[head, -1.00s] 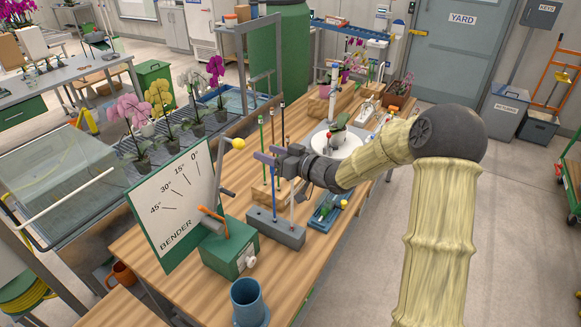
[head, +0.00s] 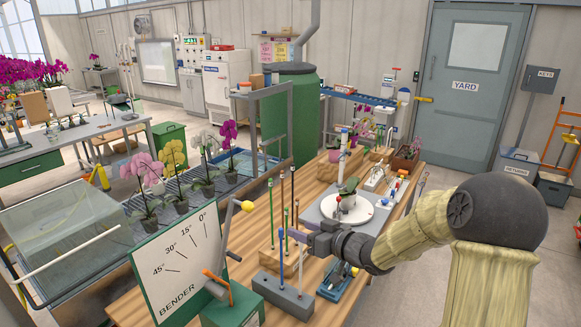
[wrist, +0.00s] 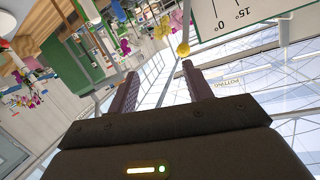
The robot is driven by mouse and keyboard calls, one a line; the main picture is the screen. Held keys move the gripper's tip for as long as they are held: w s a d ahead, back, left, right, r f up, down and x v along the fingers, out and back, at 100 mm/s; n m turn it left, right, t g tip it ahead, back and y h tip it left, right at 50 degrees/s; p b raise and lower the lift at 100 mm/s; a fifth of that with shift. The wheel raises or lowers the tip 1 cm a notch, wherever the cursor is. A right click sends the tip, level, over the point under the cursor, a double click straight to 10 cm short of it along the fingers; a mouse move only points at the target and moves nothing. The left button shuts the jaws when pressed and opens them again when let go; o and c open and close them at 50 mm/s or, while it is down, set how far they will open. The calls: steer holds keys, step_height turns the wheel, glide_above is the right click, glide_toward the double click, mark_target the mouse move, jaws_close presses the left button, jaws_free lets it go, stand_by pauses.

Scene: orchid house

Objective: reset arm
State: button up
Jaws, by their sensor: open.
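My gripper (head: 294,232) is open and looks empty, held level over the wooden bench (head: 245,228). That view is upside down, with the glass roof behind the fingers.
The bender board (head: 180,262), with its yellow-knobbed lever (head: 247,206), stands left of the gripper. Potted orchids (head: 207,172) line the slatted bench beyond. A white turntable (head: 345,208) lies behind the gripper. Open floor and the yard door (head: 465,90) are at right.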

steer(key=s+d+f+m+h, duration=0.2)
steer(key=s+d+f+h, duration=0.25)
steer(key=h, duration=0.25)
steer(key=s+d+f+m+g+h, duration=0.2)
steer(key=s+g, duration=0.2)
steer(key=s, duration=0.6)
steer(key=s+d+f+m+g+h, duration=0.2)
steer(key=s+d+g, duration=0.1)
steer(key=s, duration=0.8)
steer(key=shift+s+d+f+m+g, duration=0.2)
steer(key=shift+d+m+g, duration=0.1)
steer(key=shift+g, duration=0.4)
